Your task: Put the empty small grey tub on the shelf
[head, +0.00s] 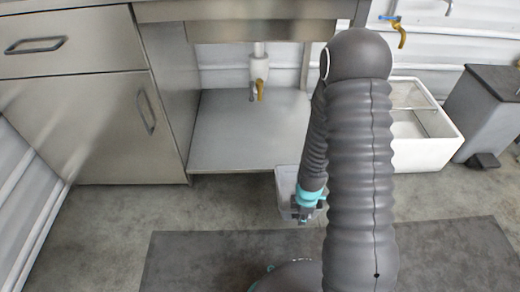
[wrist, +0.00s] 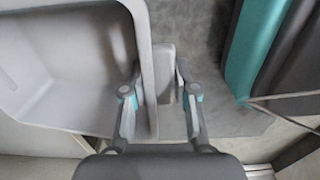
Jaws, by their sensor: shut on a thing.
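The small grey tub (head: 285,183) hangs just in front of the shelf's front edge in the head view, partly hidden by my arm. In the wrist view the tub (wrist: 75,60) fills the left side, and the part of its inside that shows is bare. My gripper (head: 304,212) is shut on the tub at its side; in the wrist view its fingers (wrist: 160,92) straddle a grey piece at the rim. The shelf (head: 245,130) is the flat grey board low under the sink, and its visible top is clear.
A drain pipe with a yellow-handled tap (head: 260,85) comes down above the back of the shelf. A steel cabinet (head: 105,125) stands left of it. A white basin (head: 425,150) and a grey pedal bin (head: 490,110) stand at right. A dark mat (head: 220,262) lies in front.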

